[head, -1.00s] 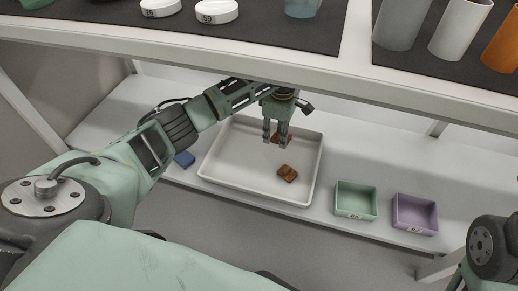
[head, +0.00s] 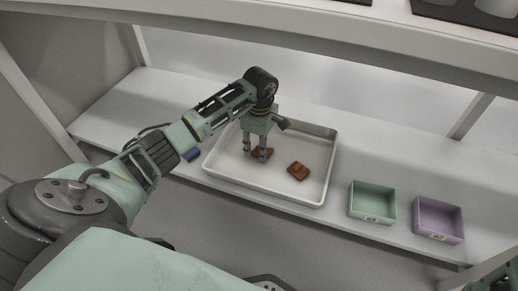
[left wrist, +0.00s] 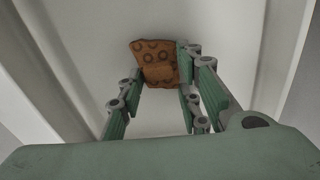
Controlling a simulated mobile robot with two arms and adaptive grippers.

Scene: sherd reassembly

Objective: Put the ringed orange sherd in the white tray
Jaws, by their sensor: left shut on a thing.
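My left gripper (head: 256,157) is over the left part of the white tray (head: 232,174). It is shut on the ringed orange sherd (head: 267,153), which the fingers partly hide in the head view. In the left wrist view the sherd (left wrist: 157,62) is orange-brown with dark rings and sits between the fingertips. The sherd is inside the tray's outline, low over its floor; I cannot tell whether it touches the floor.
Another brown sherd (head: 298,171) lies in the tray, right of my left gripper. A blue object (head: 192,155) lies left of the tray. A green box (head: 372,216) and a purple box (head: 438,236) stand to the right. A shelf edge (head: 330,50) runs above the table.

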